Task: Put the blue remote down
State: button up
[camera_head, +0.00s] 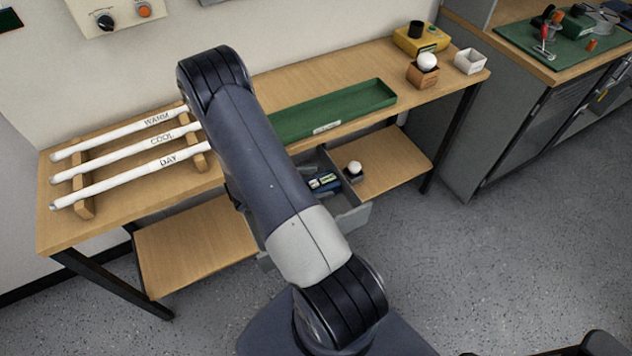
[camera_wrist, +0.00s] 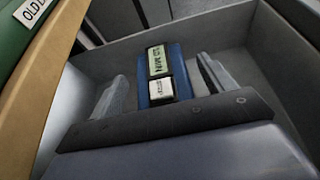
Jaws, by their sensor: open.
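In the head view, a blue labelled item (camera_head: 326,186) shows in the drawer beside my arm. My gripper (camera_wrist: 162,86) is open, with one finger on each side of the remote in the wrist view. There is a visible gap between each finger and the remote. Whether the remote rests fully on the drawer floor is hard to tell.
The drawer walls stand close around my gripper. A small dark box with a white ball (camera_head: 354,169) is at the drawer's right side. Above are a green tray (camera_head: 350,104) and a rack with three white tubes (camera_head: 130,160). The lower shelf (camera_head: 385,160) has bare room.

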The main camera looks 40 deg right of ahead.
jog(key=b+v, duration=0.1)
jog(key=v, duration=1.1)
